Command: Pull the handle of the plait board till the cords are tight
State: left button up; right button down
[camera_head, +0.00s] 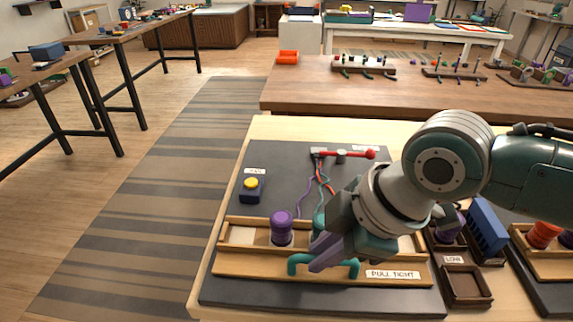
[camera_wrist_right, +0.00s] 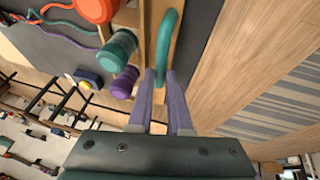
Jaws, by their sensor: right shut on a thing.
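The plait board (camera_head: 270,180) is a dark slab on the table in front of me. Its teal handle (camera_head: 297,262) is on the wooden front bar, beside a "PULL TIGHT" label (camera_head: 392,274). My right gripper (camera_head: 322,258) is shut on the handle, its purple fingers at the bar. In the right wrist view the handle (camera_wrist_right: 168,40) runs up from between the fingertips (camera_wrist_right: 160,75). Purple and red cords (camera_head: 307,190) run from the far clamp towards the bobbins. A purple bobbin (camera_head: 281,228) and a teal bobbin (camera_wrist_right: 116,48) stand in the tray. An orange bobbin (camera_wrist_right: 96,8) is partly cut off. My left gripper is out of view.
A red lever (camera_head: 350,155) lies at the board's far end. A yellow button (camera_head: 251,184) is at its left. Blue and dark bins (camera_head: 466,285) stand on the right. Another wooden table (camera_head: 370,97) is behind; striped floor is free on the left.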

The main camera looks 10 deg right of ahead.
jog(key=s+p, duration=0.1)
jog(key=s+a, duration=0.1)
jog(key=s, duration=0.1)
jog(key=shift+s+r+p, duration=0.15)
jog(key=shift+r+p, duration=0.05)
jog(key=shift+p, duration=0.2)
jog(key=shift+s+a, duration=0.1)
jog(key=shift+s, duration=0.15)
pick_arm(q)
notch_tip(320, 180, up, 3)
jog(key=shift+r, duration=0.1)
pick_arm(e)
jog(key=shift+w+f, duration=0.1)
jog(key=shift+f, duration=0.05)
jog(key=c, duration=0.8)
grip_release()
jog(key=shift+c, duration=0.2)
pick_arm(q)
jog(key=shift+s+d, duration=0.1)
